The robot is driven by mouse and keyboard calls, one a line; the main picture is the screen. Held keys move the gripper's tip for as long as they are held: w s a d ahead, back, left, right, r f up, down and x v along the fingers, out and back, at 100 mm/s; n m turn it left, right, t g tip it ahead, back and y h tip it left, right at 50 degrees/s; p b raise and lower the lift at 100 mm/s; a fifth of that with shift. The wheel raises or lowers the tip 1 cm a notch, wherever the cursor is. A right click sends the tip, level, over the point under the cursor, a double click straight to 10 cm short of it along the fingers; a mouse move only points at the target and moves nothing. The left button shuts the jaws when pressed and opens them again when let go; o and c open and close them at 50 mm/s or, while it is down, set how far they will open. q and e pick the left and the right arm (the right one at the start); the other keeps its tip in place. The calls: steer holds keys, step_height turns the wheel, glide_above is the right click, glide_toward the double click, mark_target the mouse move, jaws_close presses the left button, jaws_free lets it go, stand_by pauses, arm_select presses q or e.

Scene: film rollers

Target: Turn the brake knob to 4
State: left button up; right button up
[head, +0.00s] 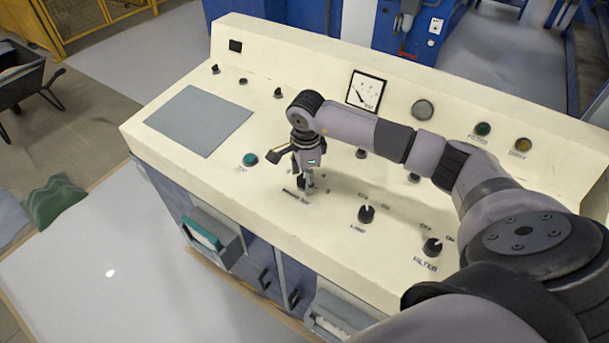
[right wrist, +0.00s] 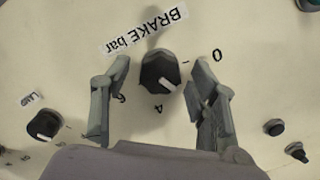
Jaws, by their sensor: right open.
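The black brake knob (right wrist: 160,72) sits on the cream panel, below a "BRAKE bar" label (right wrist: 146,31) in the right wrist view. Its white pointer line points down and slightly right, between a dash mark and the 4 (right wrist: 158,107). A 0 stands at its right and another digit at its lower left. My right gripper (head: 307,188) points down over this part of the panel; its open fingers stand either side of the knob, with gaps showing. In the head view the gripper hides most of the knob. My left gripper is out of view.
The lamp knob (head: 366,213) and filter knob (head: 432,247) stand to the right along the panel's front. A green button (head: 250,159) is left of the gripper. A gauge (head: 367,91) is behind my arm. A flat grey plate (head: 199,121) lies at the left.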

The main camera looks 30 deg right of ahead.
steer(key=shift+c, duration=0.4)
steer(key=c, duration=1.1)
steer(key=m+b, duration=0.3)
steer(key=shift+f+m, duration=0.15)
steer(key=shift+m, duration=0.25)
steer(key=m+b, duration=0.2)
steer(key=m, duration=0.1)
steer(key=shift+m+b, duration=0.6)
steer(key=shift+m, duration=0.8)
steer(key=shift+r, duration=0.2)
